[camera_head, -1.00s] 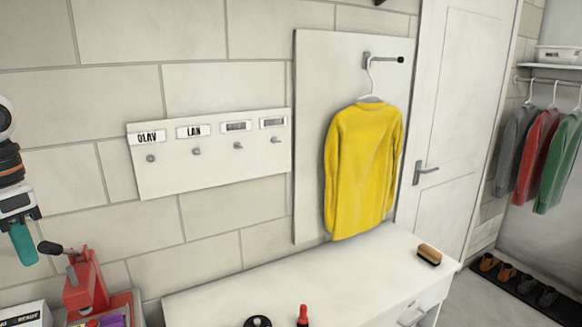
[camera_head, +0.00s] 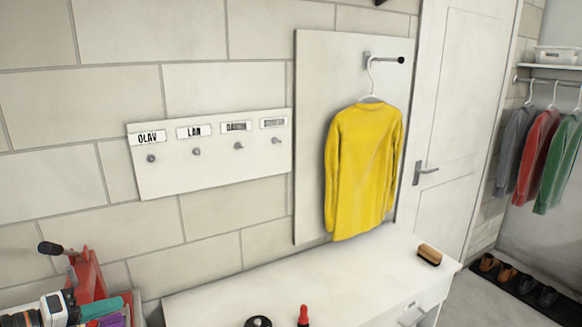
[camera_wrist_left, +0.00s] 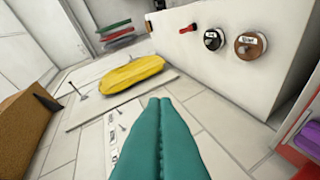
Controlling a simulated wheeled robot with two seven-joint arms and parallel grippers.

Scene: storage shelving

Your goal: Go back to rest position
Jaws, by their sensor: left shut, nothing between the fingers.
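My left gripper (camera_head: 118,304) is at the lower left corner of the head view, its teal fingers pointing right, in front of a red lever press (camera_head: 86,272). In the left wrist view the two teal fingers of my left gripper (camera_wrist_left: 159,101) lie together along their length, with nothing between them. The gripper is shut and empty. My right gripper is in neither view.
A white cabinet (camera_head: 240,290) stands along the wall, with a brush (camera_head: 429,255) and a red-topped bottle (camera_head: 303,316) on it. A yellow sweater (camera_head: 362,170) hangs on a board above. A hook panel (camera_head: 210,175) is left of it. A door (camera_head: 455,130) is at right.

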